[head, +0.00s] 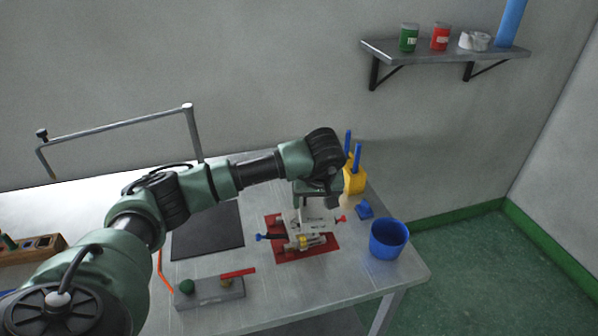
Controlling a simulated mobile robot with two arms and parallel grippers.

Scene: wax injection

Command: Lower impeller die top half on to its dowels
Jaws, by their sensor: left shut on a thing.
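My left gripper (314,203) reaches in from the left and points down over the table. It is shut on the light grey die top half (312,222), a block with small dark markings on its side. Below it is the lower part of the die (303,243), with brass-coloured parts at its front, on a red mat (291,258). The top half looks slightly tilted. I cannot tell whether it touches the lower part, and the dowels are hidden. A blue-ended piece (263,237) sticks out left and a red-ended one (341,218) right. My right gripper is out of view.
A blue cup (388,240) stands right of the mat near the table edge. A yellow holder with blue handles (354,181) is behind. A dark mat (208,231) lies left, and a grey block with a red bar (209,291) is in front.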

